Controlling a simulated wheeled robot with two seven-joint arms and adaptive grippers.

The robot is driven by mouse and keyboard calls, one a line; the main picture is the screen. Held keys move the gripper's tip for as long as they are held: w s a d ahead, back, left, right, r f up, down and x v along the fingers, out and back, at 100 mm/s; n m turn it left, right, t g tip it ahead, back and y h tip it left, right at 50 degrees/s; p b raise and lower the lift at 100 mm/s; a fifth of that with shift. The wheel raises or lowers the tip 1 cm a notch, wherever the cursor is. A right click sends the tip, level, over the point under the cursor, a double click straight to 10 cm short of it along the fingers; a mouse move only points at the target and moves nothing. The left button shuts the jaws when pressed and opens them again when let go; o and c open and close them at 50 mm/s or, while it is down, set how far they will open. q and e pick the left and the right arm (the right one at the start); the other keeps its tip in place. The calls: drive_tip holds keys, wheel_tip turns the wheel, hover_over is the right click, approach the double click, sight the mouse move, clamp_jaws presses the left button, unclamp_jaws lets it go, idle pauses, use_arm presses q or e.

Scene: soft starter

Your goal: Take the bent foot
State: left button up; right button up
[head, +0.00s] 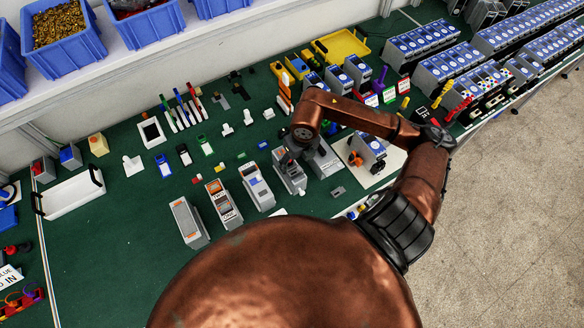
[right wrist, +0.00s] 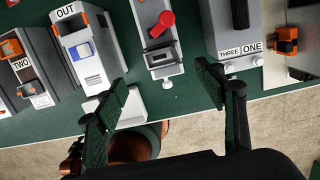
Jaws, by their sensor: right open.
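A white angled piece (right wrist: 130,110), which looks like the bent foot, lies near the table's front edge in the right wrist view, partly hidden behind a finger. In the head view, only a sliver of white (head: 278,212) shows there beside my body. My right gripper (right wrist: 165,95) is open and empty, its fingers apart. The left finger overlaps the white piece in the picture; I cannot tell whether they touch. In the head view, the right gripper (head: 287,157) is small and dark, over the grey module with a red knob. My left gripper is not in view.
The OUT module (right wrist: 90,50), the red-knob module (right wrist: 158,40) and the THREE ONE box (right wrist: 235,30) stand close by. A white tray (head: 72,195) lies at the left. Small parts cover the green table's middle; its front left is clearer.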

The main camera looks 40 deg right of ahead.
sight(295, 170)
drive_tip(key=shift+w+d+f, duration=0.1)
drive_tip(key=shift+d+f, duration=0.2)
drive_tip(key=shift+w+a+f+p, duration=0.1)
drive_tip(key=shift+f+p, duration=0.2)
drive_tip(key=shift+f, duration=0.55)
drive_tip(key=f, duration=0.1)
drive_tip(key=f+p, duration=0.1)
drive_tip(key=f, duration=0.2)
drive_tip(key=shift+w+f+p, duration=0.15)
drive_tip(key=shift+w+p, duration=0.2)
drive_tip(key=shift+f, duration=0.5)
drive_tip(key=c, duration=1.2)
